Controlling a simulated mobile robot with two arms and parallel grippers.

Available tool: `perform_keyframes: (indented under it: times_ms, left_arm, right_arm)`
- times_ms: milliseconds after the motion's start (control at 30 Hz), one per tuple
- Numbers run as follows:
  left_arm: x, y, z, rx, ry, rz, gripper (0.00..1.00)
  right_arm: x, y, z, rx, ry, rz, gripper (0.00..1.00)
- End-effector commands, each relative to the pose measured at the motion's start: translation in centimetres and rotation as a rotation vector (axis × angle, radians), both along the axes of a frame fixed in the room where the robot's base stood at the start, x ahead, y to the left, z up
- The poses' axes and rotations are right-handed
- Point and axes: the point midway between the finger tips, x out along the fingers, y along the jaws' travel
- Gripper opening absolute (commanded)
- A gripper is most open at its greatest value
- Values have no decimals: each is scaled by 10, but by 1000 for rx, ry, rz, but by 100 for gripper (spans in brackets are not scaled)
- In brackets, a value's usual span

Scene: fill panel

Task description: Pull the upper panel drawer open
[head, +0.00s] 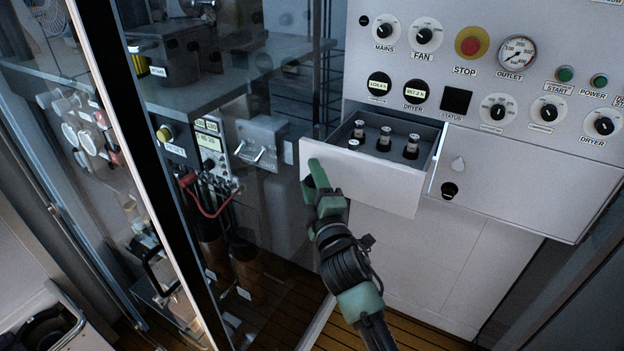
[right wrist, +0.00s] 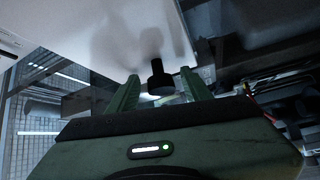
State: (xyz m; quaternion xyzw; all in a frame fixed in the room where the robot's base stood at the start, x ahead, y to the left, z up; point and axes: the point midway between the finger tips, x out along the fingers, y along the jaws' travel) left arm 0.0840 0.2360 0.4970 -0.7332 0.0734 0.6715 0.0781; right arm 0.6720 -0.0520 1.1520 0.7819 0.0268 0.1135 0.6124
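The upper panel drawer (head: 372,178) stands pulled out from the white panel in the head view, its dark inside showing. Several small dark bottles with pale caps (head: 384,140) stand in it. My right gripper (head: 315,180) is at the left part of the drawer's front. In the right wrist view its two green fingers (right wrist: 158,84) are spread, with the drawer's black knob (right wrist: 160,80) between them. Gaps show on both sides of the knob, so the fingers look open and not clamped. The knob is hidden in the head view. My left gripper is not in view.
Gauges, dials and a red STOP button (head: 471,42) fill the panel above. Right of the drawer is a closed white front with a black knob (head: 450,190). A glass partition with a pale frame (head: 150,170) stands at left. Wooden floor (head: 425,340) lies below.

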Motion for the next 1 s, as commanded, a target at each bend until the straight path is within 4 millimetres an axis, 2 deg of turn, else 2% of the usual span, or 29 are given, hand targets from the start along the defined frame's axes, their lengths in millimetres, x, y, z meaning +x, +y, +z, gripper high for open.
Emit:
perform_keyframes:
  times_ms: [167, 500, 600, 1000]
  left_arm:
    - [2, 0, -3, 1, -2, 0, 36]
    - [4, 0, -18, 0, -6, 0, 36]
    - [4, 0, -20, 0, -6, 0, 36]
    - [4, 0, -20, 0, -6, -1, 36]
  right_arm:
    - [-7, -2, -4, -1, 2, -1, 49]
    - [-60, -11, -12, 0, 1, 0, 49]
    - [-70, -13, -13, -1, 0, 0, 49]
    - [-76, -14, -11, 0, 0, 0, 49]
